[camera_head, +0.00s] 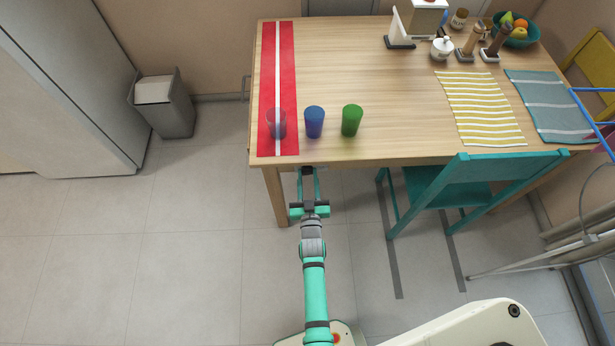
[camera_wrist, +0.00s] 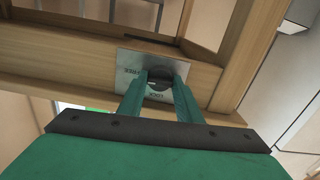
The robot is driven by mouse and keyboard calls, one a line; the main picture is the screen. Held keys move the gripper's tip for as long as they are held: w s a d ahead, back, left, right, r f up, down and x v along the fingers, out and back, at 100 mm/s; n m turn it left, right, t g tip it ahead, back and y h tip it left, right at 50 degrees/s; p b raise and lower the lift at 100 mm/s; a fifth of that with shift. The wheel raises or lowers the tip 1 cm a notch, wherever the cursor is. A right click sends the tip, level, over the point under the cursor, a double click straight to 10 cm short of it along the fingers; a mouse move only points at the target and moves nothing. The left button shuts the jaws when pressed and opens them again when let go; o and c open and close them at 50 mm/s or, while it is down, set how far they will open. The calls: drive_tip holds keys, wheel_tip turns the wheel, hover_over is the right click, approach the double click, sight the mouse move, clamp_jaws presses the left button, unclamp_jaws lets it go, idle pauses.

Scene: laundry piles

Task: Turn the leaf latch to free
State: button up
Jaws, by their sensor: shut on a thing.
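The leaf latch is a dark round knob (camera_wrist: 160,74) on a square metal plate (camera_wrist: 128,62) fixed to the wooden rail under the table. The plate carries lettering that appears upside down, FREE at the left and what looks like LOCK near the bottom. In the wrist view my gripper (camera_wrist: 160,80) has its two green fingers on either side of the knob, shut on it. The fingers hide part of the knob, so its exact angle is unclear. In the head view my gripper (camera_head: 308,171) reaches under the front edge of the wooden table (camera_head: 385,110); the tabletop hides the latch there.
A red runner (camera_head: 287,70) and translucent grey, blue (camera_head: 314,122) and green (camera_head: 352,120) cups stand near the table's front edge. A teal chair (camera_head: 460,190) is right of my arm. A grey bin (camera_head: 165,112) stands left; the floor between is clear.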

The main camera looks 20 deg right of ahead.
drive_tip(key=shift+m, duration=0.5)
drive_tip(key=o, duration=1)
drive_tip(key=shift+o, duration=0.2)
drive_tip(key=v, duration=1)
drive_tip(key=shift+s, duration=0.4)
drive_tip(key=shift+a, duration=0.1)
